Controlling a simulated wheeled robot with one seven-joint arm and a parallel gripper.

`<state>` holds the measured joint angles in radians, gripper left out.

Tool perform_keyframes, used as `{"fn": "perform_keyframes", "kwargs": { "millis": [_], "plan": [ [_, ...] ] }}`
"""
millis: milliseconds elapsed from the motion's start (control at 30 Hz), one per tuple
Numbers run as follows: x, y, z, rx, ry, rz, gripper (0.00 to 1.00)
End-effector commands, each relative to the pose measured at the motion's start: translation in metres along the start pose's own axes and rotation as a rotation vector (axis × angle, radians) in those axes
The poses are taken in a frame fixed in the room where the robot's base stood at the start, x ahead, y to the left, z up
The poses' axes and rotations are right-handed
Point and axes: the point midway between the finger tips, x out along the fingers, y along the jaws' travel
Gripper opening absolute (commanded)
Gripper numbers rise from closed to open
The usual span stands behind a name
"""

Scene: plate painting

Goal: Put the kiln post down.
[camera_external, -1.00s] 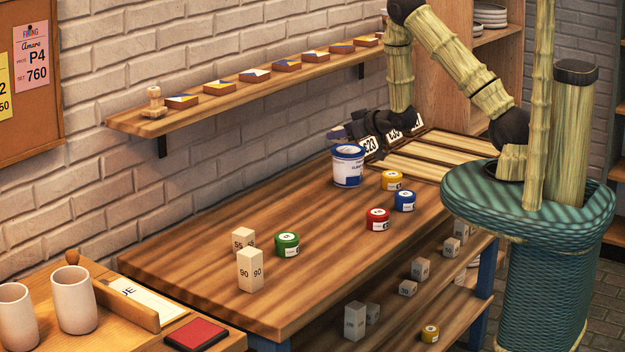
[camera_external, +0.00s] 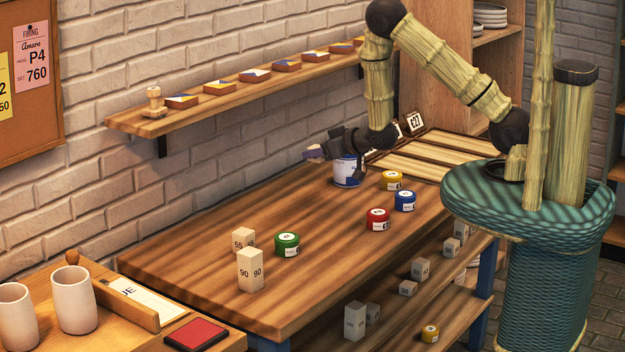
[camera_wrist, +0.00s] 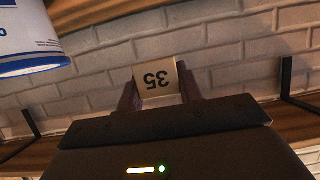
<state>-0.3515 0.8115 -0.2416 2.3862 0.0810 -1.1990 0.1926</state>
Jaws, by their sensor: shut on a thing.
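My gripper (camera_external: 318,151) is at the far side of the wooden table, beside and partly in front of the white-and-blue tub. Two other pale posts, one marked 90 (camera_external: 250,270) and one marked 55 (camera_external: 242,238), stand on the tabletop at the near left.
The tub (camera_external: 346,173) is close to my gripper. Green (camera_external: 287,245), red (camera_external: 377,219), blue (camera_external: 404,201) and yellow (camera_external: 391,181) paint pots stand on the table (camera_external: 200,250). A wall shelf (camera_external: 200,114) holds tiles. The tabletop's left half has free room.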

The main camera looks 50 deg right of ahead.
Motion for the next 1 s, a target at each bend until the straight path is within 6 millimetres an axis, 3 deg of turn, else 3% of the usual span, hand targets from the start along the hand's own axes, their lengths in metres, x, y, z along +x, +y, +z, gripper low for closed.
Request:
{"fn": "perform_keyframes", "kwargs": {
  "millis": [100, 500, 1000],
  "plan": [
    [-0.007, -0.036, 0.008, -0.007, -0.001, -0.014, 0.12],
    [-0.05, -0.132, 0.037, -0.016, -0.001, -0.037, 0.12],
    [-0.138, -0.219, 0.082, -0.031, -0.001, -0.068, 0.12]
  ]
}}
